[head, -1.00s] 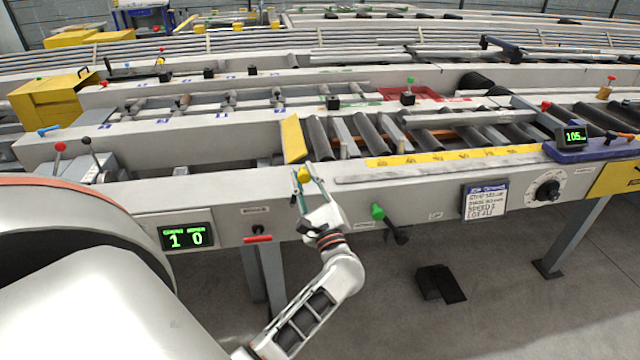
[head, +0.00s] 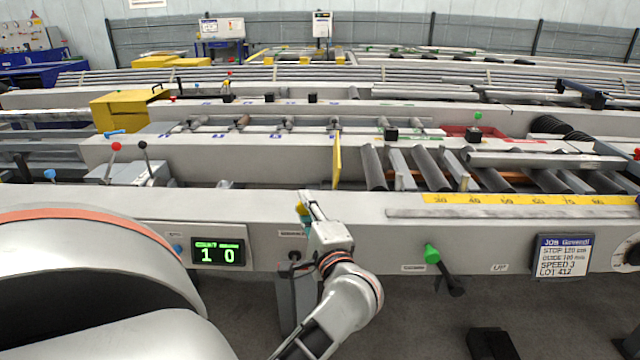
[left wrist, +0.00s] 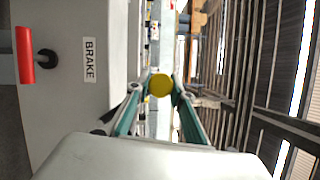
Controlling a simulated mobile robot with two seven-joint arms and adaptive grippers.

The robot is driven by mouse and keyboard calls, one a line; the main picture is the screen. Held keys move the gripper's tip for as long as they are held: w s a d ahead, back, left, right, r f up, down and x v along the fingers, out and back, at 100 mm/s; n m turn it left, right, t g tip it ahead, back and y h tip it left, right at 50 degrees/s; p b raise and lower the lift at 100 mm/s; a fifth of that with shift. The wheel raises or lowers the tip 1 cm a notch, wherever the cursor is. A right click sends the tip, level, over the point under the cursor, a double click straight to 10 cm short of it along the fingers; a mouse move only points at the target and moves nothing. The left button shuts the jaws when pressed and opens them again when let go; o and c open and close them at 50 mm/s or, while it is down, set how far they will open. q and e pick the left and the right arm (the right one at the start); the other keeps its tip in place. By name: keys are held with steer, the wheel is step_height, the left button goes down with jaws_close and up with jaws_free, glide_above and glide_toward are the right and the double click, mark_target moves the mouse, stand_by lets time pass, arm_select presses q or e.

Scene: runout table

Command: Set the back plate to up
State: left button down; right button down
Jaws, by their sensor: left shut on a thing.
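My left gripper (head: 306,206) is at the front rail of the runout table (head: 380,235). It is shut on a round yellow knob (head: 302,210), which also shows between the fingertips in the left wrist view (left wrist: 160,85). The knob's stem is hidden. A yellow plate (head: 337,158) stands upright across the table behind the knob, seen nearly edge-on at the left end of the rollers. I cannot tell for certain whether it is the back plate. My right gripper is in neither view.
A red handle (left wrist: 26,55) beside a BRAKE label (left wrist: 89,60) is close to the gripper in the left wrist view. A green-knobbed lever (head: 432,255) is to the right on the front rail. A green-lit display (head: 218,252) is to the left.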

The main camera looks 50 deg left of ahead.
arm_select(q)
steer(key=shift+s+a+f+n+b, duration=0.15)
steer(key=shift+f+n+b, duration=0.1)
steer(key=shift+f, duration=0.1)
steer(key=shift+s+a+f+n+b, duration=0.1)
steer(key=shift+s+f+n+b, duration=0.05)
steer(key=shift+f+n, duration=0.15)
steer(key=shift+s+a+f+n+b, duration=0.1)
steer(key=shift+s+a+n+b, duration=0.15)
steer(key=shift+n+b, duration=0.15)
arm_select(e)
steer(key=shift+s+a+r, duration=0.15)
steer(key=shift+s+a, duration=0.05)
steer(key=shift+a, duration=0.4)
arm_select(q)
steer(key=shift+h, duration=0.3)
steer(key=c, duration=1.8)
jaws_free()
steer(key=shift+s, duration=0.1)
steer(key=shift+o, duration=0.2)
steer(key=v, duration=1.2)
